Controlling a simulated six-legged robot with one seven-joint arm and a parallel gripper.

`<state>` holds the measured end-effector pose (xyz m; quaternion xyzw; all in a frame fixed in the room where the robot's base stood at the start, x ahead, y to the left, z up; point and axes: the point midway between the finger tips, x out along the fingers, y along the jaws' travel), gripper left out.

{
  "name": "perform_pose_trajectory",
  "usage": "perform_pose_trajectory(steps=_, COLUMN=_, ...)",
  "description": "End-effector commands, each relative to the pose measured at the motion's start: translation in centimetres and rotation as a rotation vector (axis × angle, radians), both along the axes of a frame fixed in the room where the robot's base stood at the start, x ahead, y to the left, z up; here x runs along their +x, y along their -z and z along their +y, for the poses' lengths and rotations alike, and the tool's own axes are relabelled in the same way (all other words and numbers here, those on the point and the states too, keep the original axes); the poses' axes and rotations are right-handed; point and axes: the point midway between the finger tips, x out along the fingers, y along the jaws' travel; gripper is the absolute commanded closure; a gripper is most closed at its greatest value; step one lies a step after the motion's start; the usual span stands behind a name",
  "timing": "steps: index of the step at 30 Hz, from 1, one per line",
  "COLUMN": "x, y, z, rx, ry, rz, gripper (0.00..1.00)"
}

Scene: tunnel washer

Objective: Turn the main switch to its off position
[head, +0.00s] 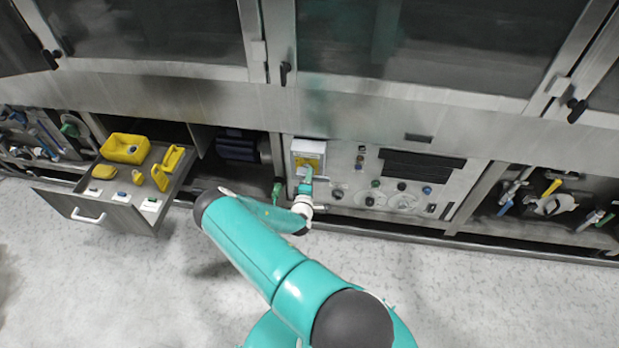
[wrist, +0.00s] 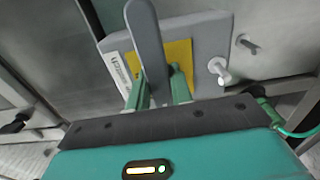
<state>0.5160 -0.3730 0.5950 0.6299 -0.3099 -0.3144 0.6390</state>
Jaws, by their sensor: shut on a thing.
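The main switch is a pale box with a yellow plate (head: 312,147) on the machine's front panel. In the wrist view its grey plate (wrist: 202,40) carries a yellow square and a white label at the left. A long grey handle (wrist: 147,40) stands in front of the yellow square, pointing up and leaning slightly left. My gripper (head: 305,183) is at the switch. In the wrist view the green fingers of my gripper (wrist: 160,88) lie on either side of the handle's lower part and are shut on it. The handle's base is hidden behind the gripper body.
Right of the switch the panel (head: 345,155) has several knobs, buttons and a dark vent. An open drawer (head: 120,207) with yellow containers juts out at the left. Valves and pipes (head: 555,200) fill an open bay at the right. The floor in front is clear.

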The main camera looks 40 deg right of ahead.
Motion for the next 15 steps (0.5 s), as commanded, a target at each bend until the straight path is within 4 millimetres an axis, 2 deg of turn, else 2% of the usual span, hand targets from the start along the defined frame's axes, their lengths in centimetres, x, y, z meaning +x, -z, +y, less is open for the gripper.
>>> perform_pose_trajectory(steps=6, x=-0.09, y=0.01, z=-0.07, rx=-0.002, ry=0.001, rz=0.005, gripper=1.0)
perform_pose_trajectory(steps=7, x=-0.09, y=0.01, z=-0.07, rx=-0.002, ry=0.001, rz=0.005, gripper=0.72)
perform_pose_trajectory(steps=9, x=-0.08, y=0.0, z=-0.06, rx=-0.002, ry=0.001, rz=0.003, gripper=0.59)
perform_pose_trajectory(steps=15, x=-0.04, y=0.0, z=-0.03, rx=-0.001, ry=0.0, rz=0.002, gripper=0.56)
